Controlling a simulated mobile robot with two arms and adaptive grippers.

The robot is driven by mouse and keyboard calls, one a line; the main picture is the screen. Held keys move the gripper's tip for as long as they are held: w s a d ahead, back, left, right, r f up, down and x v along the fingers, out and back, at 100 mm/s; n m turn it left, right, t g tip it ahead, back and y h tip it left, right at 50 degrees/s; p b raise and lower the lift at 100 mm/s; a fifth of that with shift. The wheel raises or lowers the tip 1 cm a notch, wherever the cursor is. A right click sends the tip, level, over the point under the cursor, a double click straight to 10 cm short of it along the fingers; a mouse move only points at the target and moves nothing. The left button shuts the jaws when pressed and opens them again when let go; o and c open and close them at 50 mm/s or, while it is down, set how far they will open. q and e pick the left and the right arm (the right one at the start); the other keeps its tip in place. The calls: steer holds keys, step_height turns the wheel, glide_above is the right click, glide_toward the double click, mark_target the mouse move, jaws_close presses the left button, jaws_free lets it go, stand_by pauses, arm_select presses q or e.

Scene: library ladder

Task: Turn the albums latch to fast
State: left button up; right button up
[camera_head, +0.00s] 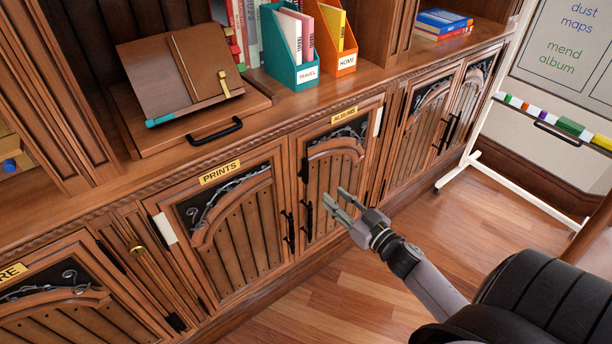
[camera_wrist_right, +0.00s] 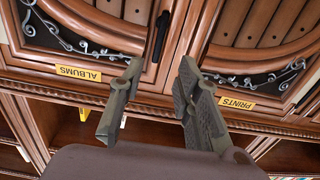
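The albums door (camera_head: 335,180) is a shut wooden cabinet door under a yellow ALBUMS label (camera_head: 344,115). A small black upright bar (camera_head: 304,170), seemingly the albums latch, sits at its left edge above a black pull handle (camera_head: 308,220). In the right wrist view, turned upside down, the black bar (camera_wrist_right: 160,36) shows beyond the fingertips. My right gripper (camera_head: 335,197) is open and empty in front of the albums door; its parted fingers also show in the wrist view (camera_wrist_right: 161,65). No contact with the bar is visible. My left gripper is out of view.
The prints door (camera_head: 235,215) is shut to the left. Above, the counter holds a wooden book stand (camera_head: 180,75), a teal travel holder (camera_head: 290,70) and an orange home holder (camera_head: 338,65). A whiteboard stand (camera_head: 485,130) is at right. Floor before the cabinets is clear.

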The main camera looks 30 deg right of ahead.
mark_target(308, 173)
steer(key=w, duration=0.4)
steer(key=w+b, duration=0.1)
steer(key=w, duration=0.3)
steer(key=w+a, duration=0.1)
steer(key=w, duration=0.3)
steer(key=shift+f, duration=0.1)
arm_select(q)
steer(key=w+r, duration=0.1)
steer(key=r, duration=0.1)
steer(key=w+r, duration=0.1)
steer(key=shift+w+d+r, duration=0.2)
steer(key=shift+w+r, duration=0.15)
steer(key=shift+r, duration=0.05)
arm_select(e)
jaws_close()
